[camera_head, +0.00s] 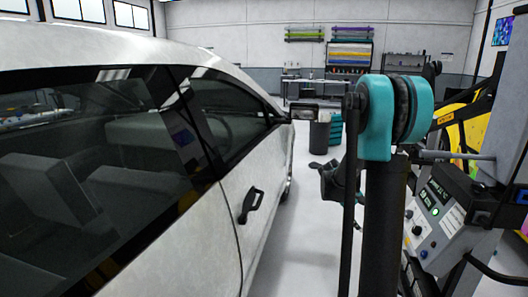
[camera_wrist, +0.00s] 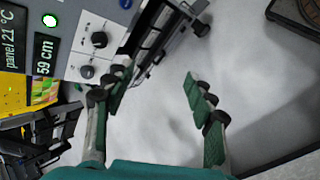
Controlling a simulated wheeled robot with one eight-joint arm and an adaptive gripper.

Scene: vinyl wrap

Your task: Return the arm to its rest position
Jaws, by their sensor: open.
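My arm stands upright in the right half of the head view, with a teal joint (camera_head: 378,115) at the top and dark links below it. My gripper (camera_wrist: 158,88) shows in the wrist view with its two green-padded fingers spread wide apart. Nothing is between them, and pale grey floor shows beyond. In the head view my gripper is largely hidden by the arm links, so its pose there is hard to tell.
A pale car (camera_head: 252,165) with a black door handle (camera_head: 250,204) fills the left. A control panel (camera_head: 432,212) with knobs is close on the right; it also shows in the wrist view (camera_wrist: 92,38). Open floor (camera_head: 308,215) lies between. Coloured rolls (camera_head: 350,53) hang at the back.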

